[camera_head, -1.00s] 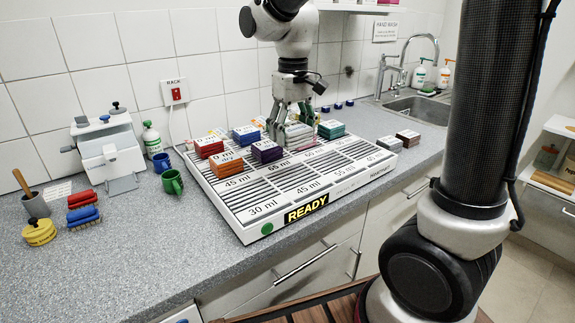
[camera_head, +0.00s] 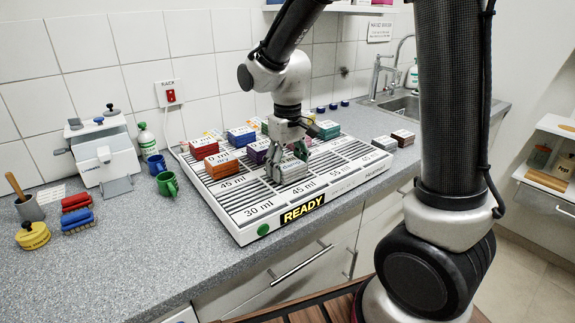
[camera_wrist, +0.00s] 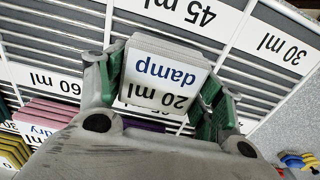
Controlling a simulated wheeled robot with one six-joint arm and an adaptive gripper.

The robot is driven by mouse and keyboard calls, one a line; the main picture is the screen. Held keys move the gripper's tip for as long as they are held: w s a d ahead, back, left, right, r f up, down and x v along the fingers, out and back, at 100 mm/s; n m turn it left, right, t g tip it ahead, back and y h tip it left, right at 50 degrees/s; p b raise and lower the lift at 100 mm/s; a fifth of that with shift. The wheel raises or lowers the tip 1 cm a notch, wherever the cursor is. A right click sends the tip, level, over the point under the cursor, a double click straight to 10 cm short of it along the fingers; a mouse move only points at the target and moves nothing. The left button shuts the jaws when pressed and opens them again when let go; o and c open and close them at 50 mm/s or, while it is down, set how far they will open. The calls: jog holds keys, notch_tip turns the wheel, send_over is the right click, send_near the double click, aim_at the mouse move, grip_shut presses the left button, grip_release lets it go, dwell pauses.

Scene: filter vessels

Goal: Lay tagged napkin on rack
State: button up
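The tagged napkin is a grey-white folded block (camera_wrist: 165,75) whose label reads "20 ml damp", upside down in the wrist view. My gripper (camera_head: 288,168) has its green-padded fingers at both sides of it, and the fingers look shut on it. In the head view the grey napkin (camera_head: 291,174) is low over the front middle of the slatted rack (camera_head: 262,229), between the 45 ml labels. I cannot tell whether it touches the slats. The rack's front sign reads "READY", beside a green dot.
Red (camera_head: 204,148), orange (camera_head: 222,165), blue (camera_head: 242,136), purple (camera_head: 258,151) and teal (camera_head: 327,130) napkin blocks stand on the rack's back and left. Mugs (camera_head: 167,184) stand left. The rack's front slats are bare.

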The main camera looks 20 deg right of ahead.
aim_at(288, 163)
jog(key=o, duration=0.5)
jog(key=shift+c, duration=0.2)
notch_tip(288, 163, up, 12)
jog(key=s+d+r+m+t, duration=0.1)
jog(key=s+d+m+t, duration=0.2)
jog(key=s+d, duration=1.2)
jog(key=s+t, duration=0.1)
jog(key=s, duration=0.3)
jog(key=shift+r+m, duration=0.2)
jog(key=shift+m, duration=0.1)
